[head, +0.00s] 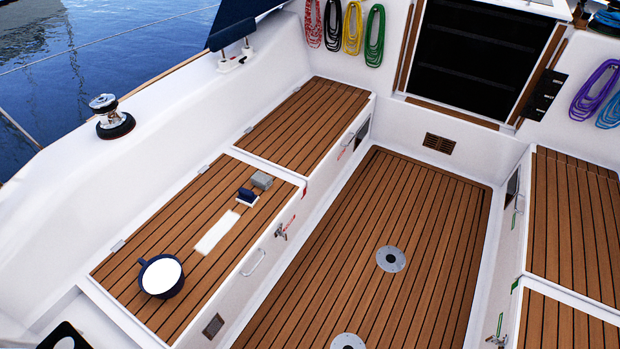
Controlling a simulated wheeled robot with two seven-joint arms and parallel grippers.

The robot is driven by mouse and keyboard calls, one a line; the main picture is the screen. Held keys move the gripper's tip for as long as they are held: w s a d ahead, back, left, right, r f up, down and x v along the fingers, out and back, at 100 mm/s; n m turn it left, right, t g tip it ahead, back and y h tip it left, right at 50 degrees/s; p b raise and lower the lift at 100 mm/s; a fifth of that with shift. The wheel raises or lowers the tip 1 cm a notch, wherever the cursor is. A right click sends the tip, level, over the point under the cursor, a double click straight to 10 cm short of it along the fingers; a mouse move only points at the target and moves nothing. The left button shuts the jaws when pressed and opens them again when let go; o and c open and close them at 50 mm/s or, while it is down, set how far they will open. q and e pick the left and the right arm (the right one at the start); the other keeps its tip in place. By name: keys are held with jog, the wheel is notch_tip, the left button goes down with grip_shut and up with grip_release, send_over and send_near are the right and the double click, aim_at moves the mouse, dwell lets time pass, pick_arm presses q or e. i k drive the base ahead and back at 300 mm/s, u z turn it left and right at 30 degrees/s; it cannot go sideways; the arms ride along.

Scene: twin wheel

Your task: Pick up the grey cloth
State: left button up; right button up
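A small grey folded item (261,180), which looks like the grey cloth, lies on the left slatted wooden bench (190,248) near its far right corner. A small dark blue block with a white lower part (247,196) sits just in front of it. Neither of my grippers shows in the head view, and nothing is seen touching the grey item.
A white flat rectangle (217,232) and a navy round pot with a white top (160,276) are on the same bench. A winch (110,117) stands on the left coaming. The wooden cockpit floor (385,215) is clear except for round metal plates (390,259).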

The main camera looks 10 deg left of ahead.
aim_at(262, 180)
jog(key=z, duration=0.3)
jog(key=i, duration=2.65)
jog(key=u, duration=2.75)
jog(key=i, duration=0.5)
jog(key=z, duration=0.05)
